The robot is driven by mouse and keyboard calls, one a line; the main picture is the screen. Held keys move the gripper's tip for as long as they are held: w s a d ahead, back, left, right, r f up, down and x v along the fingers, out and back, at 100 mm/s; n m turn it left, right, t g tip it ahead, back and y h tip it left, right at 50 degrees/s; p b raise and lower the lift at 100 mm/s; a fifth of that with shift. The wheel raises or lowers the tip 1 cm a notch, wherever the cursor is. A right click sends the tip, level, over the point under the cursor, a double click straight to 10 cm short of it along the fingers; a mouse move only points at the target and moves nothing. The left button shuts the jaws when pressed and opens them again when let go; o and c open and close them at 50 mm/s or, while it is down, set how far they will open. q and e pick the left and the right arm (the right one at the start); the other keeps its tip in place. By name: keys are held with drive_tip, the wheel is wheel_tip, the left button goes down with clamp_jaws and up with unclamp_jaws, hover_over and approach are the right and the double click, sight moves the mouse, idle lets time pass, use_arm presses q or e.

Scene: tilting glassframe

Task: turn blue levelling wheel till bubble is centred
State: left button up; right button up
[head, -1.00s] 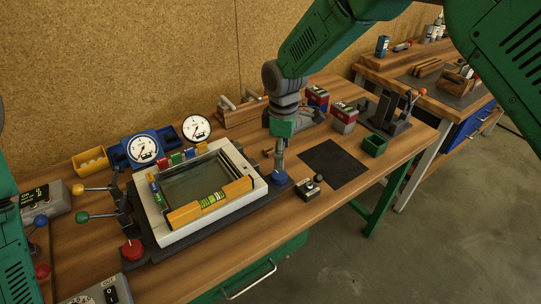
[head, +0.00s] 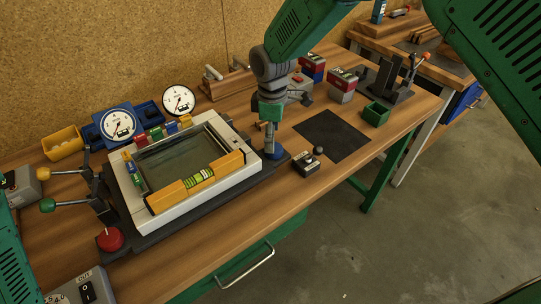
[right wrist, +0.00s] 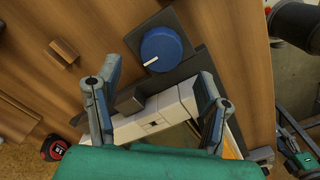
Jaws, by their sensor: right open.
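The blue levelling wheel (head: 278,154) sits at the right corner of the tilting frame (head: 225,188), with a white pointer line on its top in the right wrist view (right wrist: 162,48). My right gripper (head: 269,146) is upright over the wheel's left side in the head view. In the right wrist view its two fingers (right wrist: 158,72) are spread, empty, with the wheel just beyond the tips; contact cannot be told. A yellow spirit level (head: 230,162) with a green vial (head: 200,177) lies along the frame's front edge. The bubble's exact position is too small to read. My left gripper is out of view.
Round dials (head: 118,124) and a yellow bin (head: 62,143) stand behind the frame. Lever handles (head: 60,173) and a red button (head: 110,240) are at left.

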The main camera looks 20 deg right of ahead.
sight(276, 147)
drive_tip(key=f+b, duration=0.1)
drive_tip(key=f, duration=0.1)
drive_tip(key=d+f+b, duration=0.1)
drive_tip(key=f, duration=0.1)
drive_tip(key=shift+s+d+f+b, duration=0.1)
drive_tip(key=shift+f+b, duration=0.2)
drive_tip(key=shift+a+r, duration=0.15)
drive_tip(key=shift+a, duration=0.45)
drive_tip(key=c, duration=1.2)
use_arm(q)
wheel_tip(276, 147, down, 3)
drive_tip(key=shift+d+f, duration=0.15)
use_arm(e)
drive_tip(key=shift+o, duration=0.2)
drive_tip(key=shift+d, duration=0.15)
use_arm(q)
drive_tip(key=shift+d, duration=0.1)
use_arm(e)
drive_tip(key=shift+d, duration=0.1)
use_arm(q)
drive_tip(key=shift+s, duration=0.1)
use_arm(e)
drive_tip(key=shift+m, duration=0.3)
